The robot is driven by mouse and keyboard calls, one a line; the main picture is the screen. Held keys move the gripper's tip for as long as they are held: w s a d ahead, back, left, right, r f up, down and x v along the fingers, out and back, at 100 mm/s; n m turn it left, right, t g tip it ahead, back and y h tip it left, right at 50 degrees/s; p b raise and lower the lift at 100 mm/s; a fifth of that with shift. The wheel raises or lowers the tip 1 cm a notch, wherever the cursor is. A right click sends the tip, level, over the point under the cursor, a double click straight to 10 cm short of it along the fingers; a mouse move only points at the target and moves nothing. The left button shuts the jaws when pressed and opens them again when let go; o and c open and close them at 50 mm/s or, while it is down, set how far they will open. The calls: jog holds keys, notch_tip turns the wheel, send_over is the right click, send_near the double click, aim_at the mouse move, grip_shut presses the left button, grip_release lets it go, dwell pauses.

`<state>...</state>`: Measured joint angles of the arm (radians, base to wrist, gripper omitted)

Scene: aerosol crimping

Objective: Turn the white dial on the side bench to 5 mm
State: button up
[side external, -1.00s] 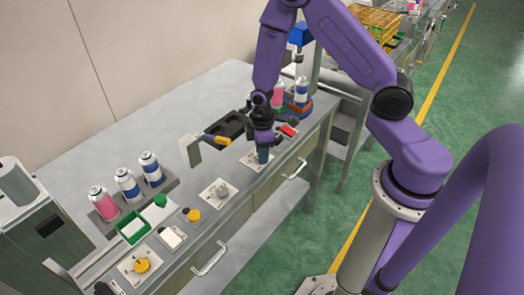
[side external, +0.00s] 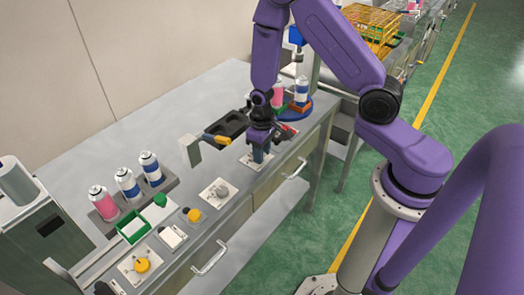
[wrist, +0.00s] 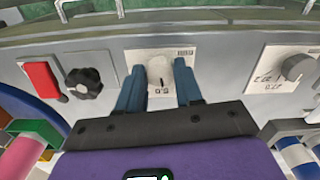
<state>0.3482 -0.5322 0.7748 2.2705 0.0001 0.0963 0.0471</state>
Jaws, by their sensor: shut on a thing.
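A grey dial (wrist: 297,67) is on the neighbouring plate. A red button (wrist: 42,80) and black knob (wrist: 84,82) are on the other side. Spray cans (side external: 128,185) stand in a rack at the left. A black tray (side external: 231,125) lies behind my gripper.

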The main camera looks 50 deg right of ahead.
jog(key=shift+m, duration=0.6)
jog(key=o, duration=1)
jog(key=shift+o, duration=0.2)
notch_tip(320, 180, up, 17)
jog(key=shift+r, duration=0.2)
dwell(0.4)
